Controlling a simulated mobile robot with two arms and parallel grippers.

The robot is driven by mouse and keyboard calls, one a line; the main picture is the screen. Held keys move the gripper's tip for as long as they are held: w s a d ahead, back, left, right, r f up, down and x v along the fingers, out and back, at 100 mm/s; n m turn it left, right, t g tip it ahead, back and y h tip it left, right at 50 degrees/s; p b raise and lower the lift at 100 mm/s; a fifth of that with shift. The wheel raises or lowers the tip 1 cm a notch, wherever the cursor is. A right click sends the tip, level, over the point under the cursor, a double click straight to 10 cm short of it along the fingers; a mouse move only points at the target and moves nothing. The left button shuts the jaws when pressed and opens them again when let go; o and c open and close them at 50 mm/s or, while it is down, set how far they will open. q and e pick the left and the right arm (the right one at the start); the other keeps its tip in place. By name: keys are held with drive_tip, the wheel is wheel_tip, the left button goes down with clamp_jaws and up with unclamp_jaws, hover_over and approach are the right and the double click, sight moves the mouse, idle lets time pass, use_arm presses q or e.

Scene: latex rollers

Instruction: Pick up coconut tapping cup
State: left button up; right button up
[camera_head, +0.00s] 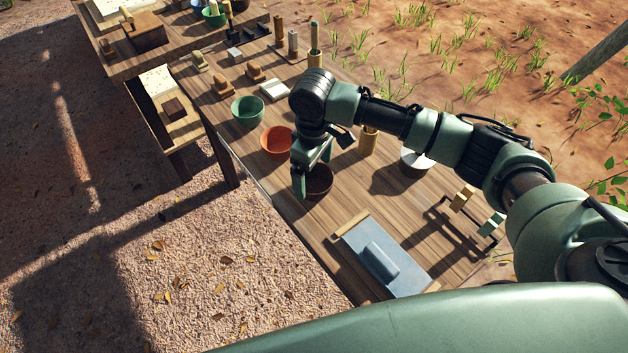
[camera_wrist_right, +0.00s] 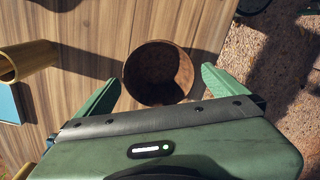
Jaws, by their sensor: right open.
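The coconut tapping cup is a dark brown round bowl (camera_head: 320,182) on the wooden table near its front edge. In the right wrist view the cup (camera_wrist_right: 157,70) shows its open mouth and dark inside. My right gripper (camera_head: 312,170) is above the cup and open. In the wrist view its two green fingers (camera_wrist_right: 161,80) stand apart, one on either side of the cup's near part, with nothing between them clearly gripped. The gripper hides part of the cup in the head view. My left gripper is not in view.
An orange bowl (camera_head: 276,140) and a green bowl (camera_head: 248,111) stand beyond the cup along the front edge. A bamboo cylinder (camera_head: 368,142) and a white-topped bowl (camera_head: 416,162) stand to the right. Bare tabletop surrounds the cup.

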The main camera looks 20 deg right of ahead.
sight(314, 191)
wheel_tip(314, 191, down, 3)
drive_tip(key=shift+r, duration=0.1)
drive_tip(key=shift+d+f, duration=0.1)
drive_tip(key=shift+f, duration=0.7)
drive_tip(key=c, duration=1.5)
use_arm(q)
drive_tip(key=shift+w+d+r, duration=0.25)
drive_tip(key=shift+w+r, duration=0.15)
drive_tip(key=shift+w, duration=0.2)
use_arm(e)
drive_tip(key=shift+o, duration=0.2)
drive_tip(key=shift+r, duration=0.15)
